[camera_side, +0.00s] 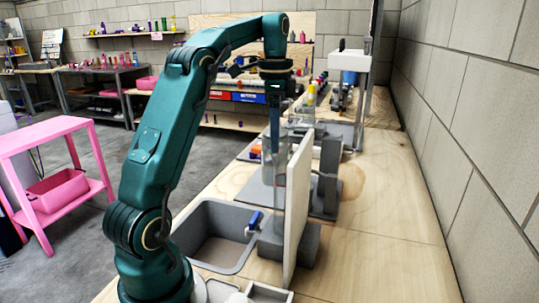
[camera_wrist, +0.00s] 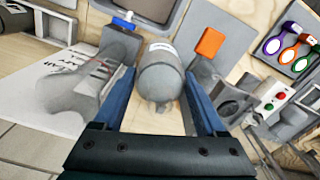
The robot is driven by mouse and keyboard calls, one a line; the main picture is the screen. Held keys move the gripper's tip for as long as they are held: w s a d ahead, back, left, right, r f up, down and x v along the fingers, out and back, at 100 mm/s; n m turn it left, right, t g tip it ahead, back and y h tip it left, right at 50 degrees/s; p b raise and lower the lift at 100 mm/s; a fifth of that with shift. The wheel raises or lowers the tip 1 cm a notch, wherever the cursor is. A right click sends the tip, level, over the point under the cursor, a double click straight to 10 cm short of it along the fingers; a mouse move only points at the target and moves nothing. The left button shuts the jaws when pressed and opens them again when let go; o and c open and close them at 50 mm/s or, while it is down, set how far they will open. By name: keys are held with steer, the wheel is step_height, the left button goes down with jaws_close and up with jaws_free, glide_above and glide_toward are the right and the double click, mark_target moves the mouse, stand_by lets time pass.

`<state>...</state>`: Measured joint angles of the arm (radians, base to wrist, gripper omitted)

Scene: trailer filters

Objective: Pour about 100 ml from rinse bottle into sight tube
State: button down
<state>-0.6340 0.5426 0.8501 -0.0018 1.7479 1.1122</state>
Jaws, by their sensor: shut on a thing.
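My gripper (camera_wrist: 158,76) is shut on a grey, rounded bottle (camera_wrist: 161,70), which I take to be the rinse bottle; its two blue fingers are on either side of it. In the side view my gripper (camera_side: 274,125) points down, high over the bench near a tall clear tube (camera_side: 278,185), apparently the sight tube. The tube stands upright before a white panel (camera_side: 298,205), with a blue-handled valve (camera_side: 255,220) low beside it. The bottle's mouth, its tilt and any liquid level cannot be made out.
A grey sink basin (camera_side: 215,238) is set into the wooden bench left of the tube. Grey fixtures (camera_side: 328,175) stand behind the white panel. The wrist view shows an orange part (camera_wrist: 210,42) and colored tags (camera_wrist: 290,45) to the right. The right bench surface (camera_side: 390,220) is clear.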

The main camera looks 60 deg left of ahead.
steer(key=r, duration=0.1)
steer(key=r+y, duration=0.1)
steer(key=r, duration=0.1)
steer(key=d+r+y, duration=0.1)
steer(key=shift+s+d+r+t, duration=0.1)
steer(key=shift+r+t, duration=0.2)
steer(key=shift+r, duration=0.1)
steer(key=shift+s+d+r+t+y, duration=0.15)
steer(key=shift+d+r+y, duration=0.15)
steer(key=shift+r+y, duration=0.15)
steer(key=shift+s+d+r+t+y, duration=0.1)
steer(key=shift+d+r+t+y, duration=0.05)
steer(key=shift+d+r+y, duration=0.3)
steer(key=shift+s+d+r+t+y, duration=0.15)
steer(key=shift+d+r+t+y, duration=0.15)
steer(key=shift+y, duration=0.45)
steer(key=shift+s+d+r+t+y, duration=0.15)
steer(key=shift+d+y, duration=0.25)
steer(key=shift+y, duration=0.35)
steer(key=shift+d+y, duration=0.2)
steer(key=shift+y, duration=0.1)
steer(key=shift+r+t+y, duration=0.25)
steer(key=shift+r+y, duration=0.05)
steer(key=shift+y, duration=0.4)
steer(key=shift+f+y, duration=0.45)
steer(key=shift+y, duration=0.35)
stand_by(1.0)
